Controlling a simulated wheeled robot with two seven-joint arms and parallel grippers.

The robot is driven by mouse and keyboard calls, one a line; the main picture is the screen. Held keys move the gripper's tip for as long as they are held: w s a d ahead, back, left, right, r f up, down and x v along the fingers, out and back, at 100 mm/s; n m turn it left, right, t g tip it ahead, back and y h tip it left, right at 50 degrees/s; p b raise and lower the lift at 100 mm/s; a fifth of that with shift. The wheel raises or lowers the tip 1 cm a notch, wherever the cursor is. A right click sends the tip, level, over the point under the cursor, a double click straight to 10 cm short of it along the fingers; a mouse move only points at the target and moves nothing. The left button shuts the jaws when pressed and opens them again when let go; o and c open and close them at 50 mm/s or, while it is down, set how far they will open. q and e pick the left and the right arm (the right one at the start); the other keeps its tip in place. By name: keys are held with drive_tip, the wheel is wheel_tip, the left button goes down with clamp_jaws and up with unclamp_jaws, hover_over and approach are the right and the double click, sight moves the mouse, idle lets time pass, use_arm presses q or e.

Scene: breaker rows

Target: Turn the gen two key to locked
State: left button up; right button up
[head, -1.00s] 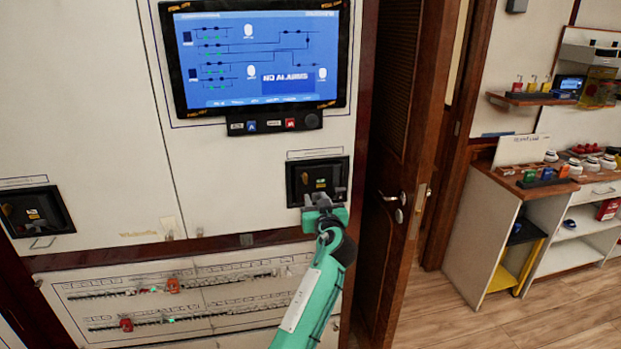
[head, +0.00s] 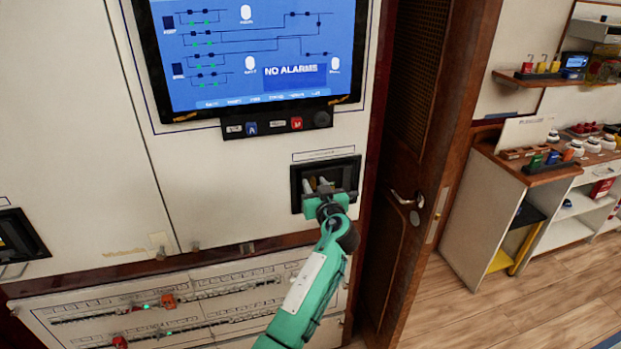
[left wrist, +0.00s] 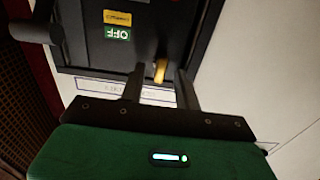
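The black breaker panel (head: 345,172) is in the wall below the screen, and my left gripper (head: 324,190) reaches to its front. In the left wrist view a small yellow key (left wrist: 160,70) stands out from the dark panel face. My left gripper's two fingers (left wrist: 160,86) are apart, with the key showing between their tips; I cannot tell whether they touch it. A green OFF label (left wrist: 117,33) and a yellow label (left wrist: 117,18) show upside down beside the key. My right gripper is not in view.
A screen (head: 262,55) above reads NO ALARMS. A second black panel (head: 18,238) is at the left edge. Below is a row panel (head: 100,325) with red and orange tags. A wooden door (head: 425,130) stands just right of the panel, with its handle near my arm.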

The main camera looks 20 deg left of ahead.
use_arm(q)
drive_tip(key=shift+c, duration=0.6)
clamp_jaws()
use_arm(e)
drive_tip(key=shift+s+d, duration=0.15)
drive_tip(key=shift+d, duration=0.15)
